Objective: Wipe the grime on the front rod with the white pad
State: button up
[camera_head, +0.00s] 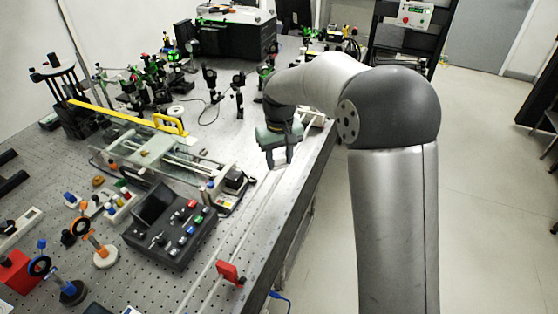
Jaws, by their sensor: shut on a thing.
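My gripper (279,158) points down over the front right part of the bench, shut on the white pad (280,167). Only a small pale piece of the pad shows below the fingers. The front rod (228,241) is a long, thin, pale bar running along the bench's front edge, from the lower left up towards my gripper. The pad is at or just above the rod; I cannot tell whether they touch. Grime on the rod is too small to make out, and the part at the gripper is partly hidden.
A red block (230,272) stands by the rod near the bench edge. Optics mounts crowd the back. Open floor (480,200) is to the right.

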jog(key=shift+r+p, duration=1.2)
jog(key=shift+r, duration=0.8)
